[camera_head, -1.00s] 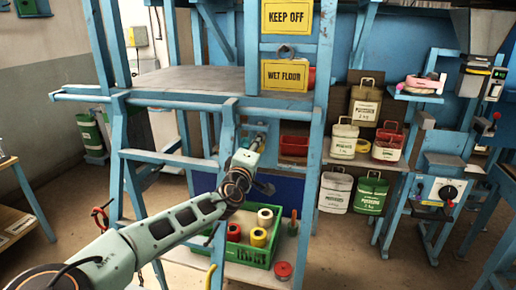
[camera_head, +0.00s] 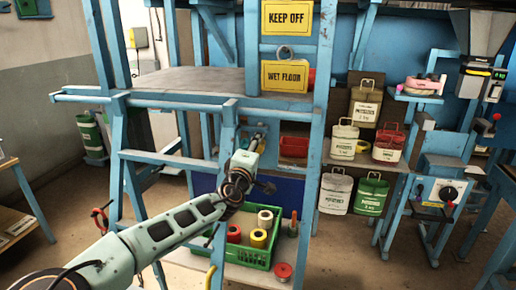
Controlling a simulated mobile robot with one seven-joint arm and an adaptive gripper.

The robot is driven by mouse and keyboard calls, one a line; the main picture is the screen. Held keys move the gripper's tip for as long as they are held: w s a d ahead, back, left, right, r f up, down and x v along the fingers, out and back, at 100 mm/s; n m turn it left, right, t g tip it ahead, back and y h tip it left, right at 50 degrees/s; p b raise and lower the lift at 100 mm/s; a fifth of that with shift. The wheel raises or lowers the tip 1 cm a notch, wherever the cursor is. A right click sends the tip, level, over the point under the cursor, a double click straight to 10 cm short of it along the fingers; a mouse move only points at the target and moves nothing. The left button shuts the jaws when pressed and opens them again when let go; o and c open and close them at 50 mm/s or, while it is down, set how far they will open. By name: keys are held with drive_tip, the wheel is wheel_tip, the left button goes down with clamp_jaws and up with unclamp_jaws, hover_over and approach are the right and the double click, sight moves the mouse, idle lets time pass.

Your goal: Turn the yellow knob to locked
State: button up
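I cannot make out a yellow knob for certain in the head view. My arm reaches from the lower left into the blue frame, and my gripper (camera_head: 259,137) is at its far end, small and partly hidden by my own wrist. It is close to the blue panel behind the ladder-like frame. Whether it touches anything there, or is open or shut, is too small to tell. A grey control box (camera_head: 441,191) with a round black dial stands at the right, well away from my gripper.
A green crate (camera_head: 256,262) with several spools sits below my wrist. A red bin (camera_head: 293,146) is just right of my gripper. Blue posts and rails (camera_head: 175,158) surround the arm. Bare floor shows at right.

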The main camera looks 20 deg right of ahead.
drive_tip(key=v, duration=1.2)
idle(0.3)
